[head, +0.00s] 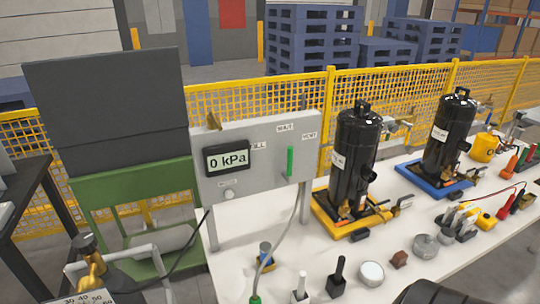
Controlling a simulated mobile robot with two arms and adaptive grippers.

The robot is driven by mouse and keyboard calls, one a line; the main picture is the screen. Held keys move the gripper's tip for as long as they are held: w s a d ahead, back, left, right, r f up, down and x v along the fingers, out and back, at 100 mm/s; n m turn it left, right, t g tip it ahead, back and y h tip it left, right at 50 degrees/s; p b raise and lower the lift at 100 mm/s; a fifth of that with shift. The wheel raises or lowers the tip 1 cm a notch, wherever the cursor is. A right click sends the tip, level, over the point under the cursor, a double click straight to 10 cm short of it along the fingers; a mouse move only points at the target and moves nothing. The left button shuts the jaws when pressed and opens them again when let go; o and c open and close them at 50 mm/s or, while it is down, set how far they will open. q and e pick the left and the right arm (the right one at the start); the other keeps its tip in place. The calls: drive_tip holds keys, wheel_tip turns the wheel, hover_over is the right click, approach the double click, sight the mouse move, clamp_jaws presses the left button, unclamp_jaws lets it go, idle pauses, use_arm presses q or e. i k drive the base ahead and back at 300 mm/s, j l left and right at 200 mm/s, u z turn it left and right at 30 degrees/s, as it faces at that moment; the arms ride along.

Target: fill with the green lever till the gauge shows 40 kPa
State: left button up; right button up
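The grey panel (265,190) stands upright at the back of the white table. Its gauge (228,158) reads 0 kPa. The green lever (290,161) stands upright on the panel's right part, below the WAIT label (285,127). The VENT label (309,135) is to its right. A pale hose (290,228) runs from below the lever down to a green fitting (255,299) at the picture's bottom edge.
Two black compressors stand right of the panel, one on a yellow base (350,222), one on a blue base (433,183). Small parts, including a round metal tin (371,273), lie along the table front. A yellow mesh fence (400,100) runs behind. The space before the panel looks fairly open.

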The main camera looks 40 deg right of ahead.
sight(287, 177)
drive_tip(key=z, duration=1.5)
drive_tip(key=l+z, duration=0.15)
